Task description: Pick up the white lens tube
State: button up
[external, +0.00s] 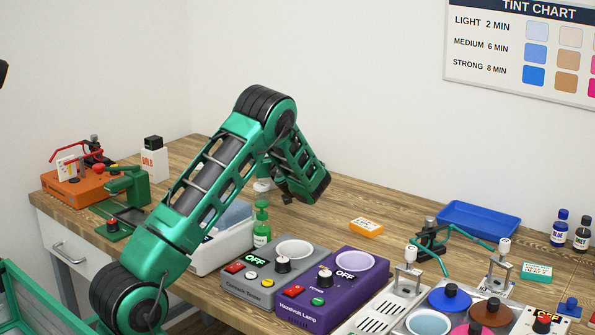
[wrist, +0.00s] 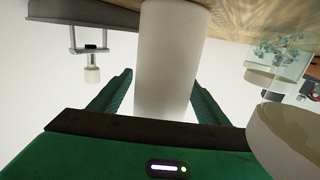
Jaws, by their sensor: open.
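In the wrist view, where the scene appears upside down, a plain off-white cylinder (wrist: 168,55), which looks like the white lens tube, reaches from the wooden tabletop to my gripper. My gripper (wrist: 160,88) is open, with one green finger on each side of the tube. A light gap shows at the left finger; whether the right finger touches it I cannot tell. The tube's end nearest the palm is partly hidden behind the dark palm edge. In the external view my arm covers the gripper, and I cannot make out the tube for sure.
Another pale rounded object (wrist: 290,140) is close to my gripper's right in the wrist view. In the external view, a green bottle (external: 262,228), a grey tester (external: 262,268) and a purple lamp unit (external: 335,290) stand in front. Bare wood lies around the orange box (external: 366,227).

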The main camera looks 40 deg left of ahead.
jog(key=shift+w+a, duration=0.15)
jog(key=shift+a, duration=0.05)
jog(key=c, duration=1.2)
jog(key=shift+r, duration=0.1)
